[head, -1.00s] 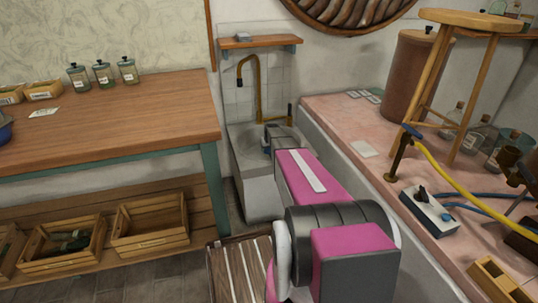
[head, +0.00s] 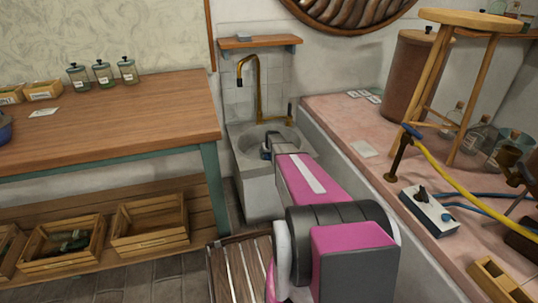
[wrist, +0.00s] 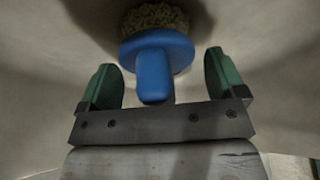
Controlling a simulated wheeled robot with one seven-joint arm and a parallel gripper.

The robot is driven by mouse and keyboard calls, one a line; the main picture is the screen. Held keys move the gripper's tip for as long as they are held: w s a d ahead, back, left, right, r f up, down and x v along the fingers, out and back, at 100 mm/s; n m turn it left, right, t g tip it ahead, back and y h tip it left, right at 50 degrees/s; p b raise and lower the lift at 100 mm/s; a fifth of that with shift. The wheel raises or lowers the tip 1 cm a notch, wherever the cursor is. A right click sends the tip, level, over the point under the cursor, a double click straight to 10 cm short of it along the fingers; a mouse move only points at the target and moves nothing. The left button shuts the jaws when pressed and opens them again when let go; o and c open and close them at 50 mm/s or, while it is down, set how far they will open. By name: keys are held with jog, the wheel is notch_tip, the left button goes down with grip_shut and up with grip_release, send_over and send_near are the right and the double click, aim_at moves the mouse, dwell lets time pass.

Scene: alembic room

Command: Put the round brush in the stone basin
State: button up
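The round brush (wrist: 158,50) shows in the wrist view, with a blue disc and handle and a tan bristle head. Its handle points towards my gripper (wrist: 163,82). The green fingers are spread wide on either side of the handle, with a visible gap on both sides, so the gripper is open and empty. Pale grey surfaces of the stone basin (wrist: 55,85) surround the brush. In the head view the stone basin (head: 240,143) stands in the corner under a brass tap. My gripper's end is at the basin opening; the brush is hidden there by my arm.
The brass tap (head: 257,85) rises at the back of the basin, below a small shelf (head: 260,41). A wooden table (head: 110,115) stands to the left. A pink counter (head: 350,130) with a stool, hoses and bottles runs along the right.

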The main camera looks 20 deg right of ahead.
jog(key=shift+r, duration=0.15)
jog(key=s+v, duration=0.1)
jog(key=v, duration=1.1)
jog(key=s+a+r+g, duration=0.1)
jog(key=s+a+r, duration=0.2)
jog(key=s, duration=0.9)
jog(key=s+a+r+g, duration=0.2)
jog(key=s+a+r, duration=0.1)
jog(key=s+a, duration=0.6)
jog(key=s+a+r+g, duration=0.1)
jog(key=s+a+r, duration=0.2)
jog(key=s, duration=1.2)
jog(key=a, duration=0.3)
jog(key=shift+s+g, duration=0.25)
jog(key=shift+g, duration=0.05)
